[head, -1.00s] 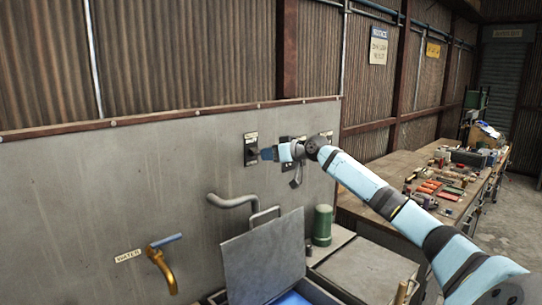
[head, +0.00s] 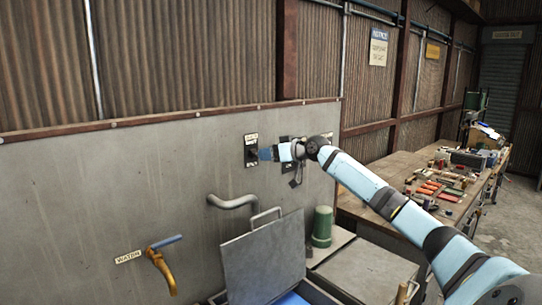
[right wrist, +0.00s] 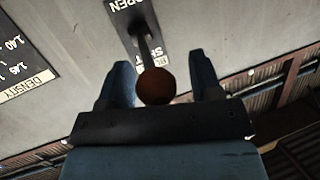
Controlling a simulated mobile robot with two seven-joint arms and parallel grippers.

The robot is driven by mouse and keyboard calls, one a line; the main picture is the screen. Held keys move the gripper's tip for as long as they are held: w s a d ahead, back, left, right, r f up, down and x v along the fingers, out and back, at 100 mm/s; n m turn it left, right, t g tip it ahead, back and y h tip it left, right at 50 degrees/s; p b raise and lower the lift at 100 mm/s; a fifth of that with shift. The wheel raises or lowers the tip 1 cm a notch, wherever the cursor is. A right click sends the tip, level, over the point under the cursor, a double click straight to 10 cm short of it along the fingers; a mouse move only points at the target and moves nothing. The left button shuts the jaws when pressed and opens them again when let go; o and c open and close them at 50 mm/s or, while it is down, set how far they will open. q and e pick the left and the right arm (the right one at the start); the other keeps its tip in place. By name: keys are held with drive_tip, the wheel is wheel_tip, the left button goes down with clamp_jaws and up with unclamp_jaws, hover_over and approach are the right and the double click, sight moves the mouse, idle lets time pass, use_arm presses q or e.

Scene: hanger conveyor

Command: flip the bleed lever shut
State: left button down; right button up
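The bleed lever is a dark stem with a round brown knob (right wrist: 156,86), standing out from a black plate (right wrist: 128,15) marked OPEN and, partly hidden, what seems to be SHUT. In the head view this plate (head: 251,143) is on the grey wall panel. My right gripper (right wrist: 162,84) is open, with a finger on each side of the knob and a visible gap on both sides. In the head view my right gripper (head: 266,154) is right in front of the plate and hides part of it. I cannot tell the lever's exact setting. My left gripper is not in view.
A density plate (right wrist: 22,55) is beside the lever plate. Below on the panel are a bent grey pipe (head: 232,202) and a brass water tap (head: 160,268). An open metal lid (head: 262,262) and a green cylinder (head: 322,226) stand below. A cluttered workbench (head: 380,203) is at right.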

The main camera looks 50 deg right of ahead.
drive_tip(key=shift+f, duration=0.15)
drive_tip(key=shift+s+d+b, duration=0.15)
drive_tip(key=shift+s+b, duration=0.2)
drive_tip(key=shift+s, duration=0.15)
drive_tip(key=b+v, duration=0.5)
drive_tip(key=v, duration=0.7)
drive_tip(key=shift+s+r, duration=0.35)
